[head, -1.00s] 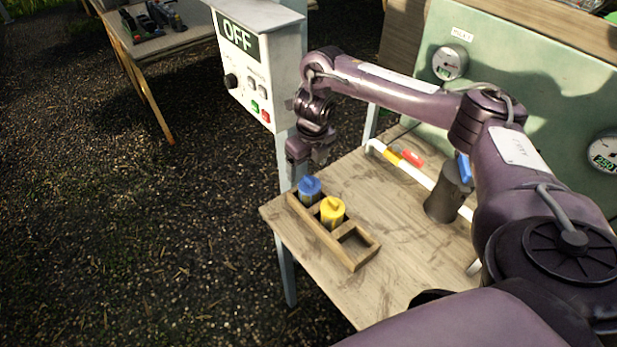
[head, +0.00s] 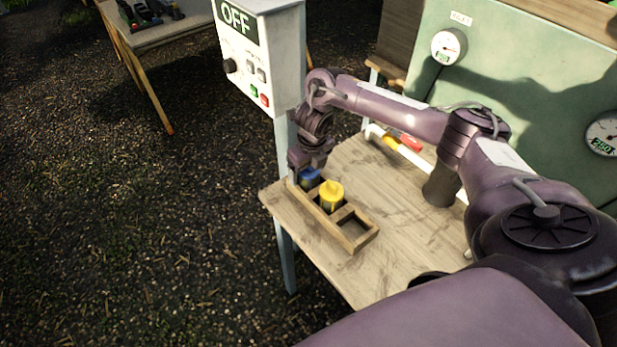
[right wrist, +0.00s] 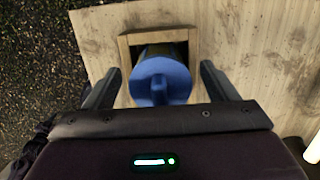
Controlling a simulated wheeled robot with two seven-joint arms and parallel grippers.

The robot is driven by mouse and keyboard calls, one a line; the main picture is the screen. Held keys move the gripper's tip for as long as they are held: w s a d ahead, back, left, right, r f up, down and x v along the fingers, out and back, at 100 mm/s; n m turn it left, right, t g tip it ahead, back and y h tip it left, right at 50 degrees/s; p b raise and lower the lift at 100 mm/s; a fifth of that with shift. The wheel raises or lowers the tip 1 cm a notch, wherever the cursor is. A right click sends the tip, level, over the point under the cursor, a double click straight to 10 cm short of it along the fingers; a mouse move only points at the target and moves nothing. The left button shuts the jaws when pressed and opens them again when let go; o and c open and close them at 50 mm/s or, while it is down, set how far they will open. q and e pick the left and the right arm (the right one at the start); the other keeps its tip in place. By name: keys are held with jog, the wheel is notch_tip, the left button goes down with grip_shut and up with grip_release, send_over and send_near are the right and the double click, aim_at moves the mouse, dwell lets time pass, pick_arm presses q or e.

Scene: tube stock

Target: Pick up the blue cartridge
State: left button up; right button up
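The blue cartridge (head: 309,177) stands in the far-left compartment of a wooden rack (head: 361,241) on the table. In the right wrist view the blue cartridge (right wrist: 161,80) sits between the two fingers of my right gripper (right wrist: 158,82), with a gap on each side. My right gripper (head: 308,168) is open, directly above and around the cartridge's top, and hides part of it in the head view. My left gripper is not in view.
A yellow cartridge (head: 331,194) stands in the middle compartment, and the near-right compartment is empty. A control box (head: 262,60) reading OFF is close behind my right gripper. The wooden table (head: 400,235) is clear to the rack's right.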

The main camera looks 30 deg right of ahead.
jog(key=c, duration=0.7)
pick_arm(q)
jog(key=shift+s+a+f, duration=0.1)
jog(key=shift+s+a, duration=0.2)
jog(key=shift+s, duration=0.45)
pick_arm(e)
jog(key=c, duration=0.3)
jog(key=shift+r, duration=0.1)
jog(key=shift+c, duration=0.2)
